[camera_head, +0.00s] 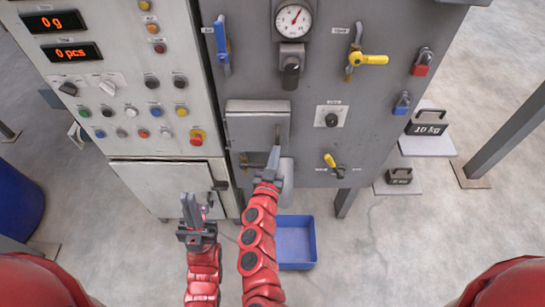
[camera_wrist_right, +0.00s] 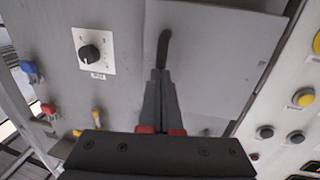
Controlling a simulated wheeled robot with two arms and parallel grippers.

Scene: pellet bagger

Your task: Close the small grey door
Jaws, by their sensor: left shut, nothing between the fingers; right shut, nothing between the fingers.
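The small grey door (camera_head: 250,131) is on the grey panel, just right of the white cabinet, with a dark upright handle (camera_head: 279,133) near its right edge. In the right wrist view the door (camera_wrist_right: 215,55) fills the upper middle, and its dark handle (camera_wrist_right: 163,48) stands right at the fingertips. It looks close to the panel; I cannot tell whether it is fully flush. My right gripper (camera_head: 274,158) is shut and empty at the door's lower right; in the wrist view its fingers (camera_wrist_right: 160,78) overlap the handle's end, contact unclear. My left gripper (camera_head: 190,208) is shut and empty, lower left.
A white cabinet (camera_head: 125,135) with buttons and displays adjoins on the left. A black knob (camera_head: 331,119) and a yellow-handled valve (camera_head: 330,160) are right of the door. A blue tray (camera_head: 295,240) lies on the floor below. Open floor lies at the lower right.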

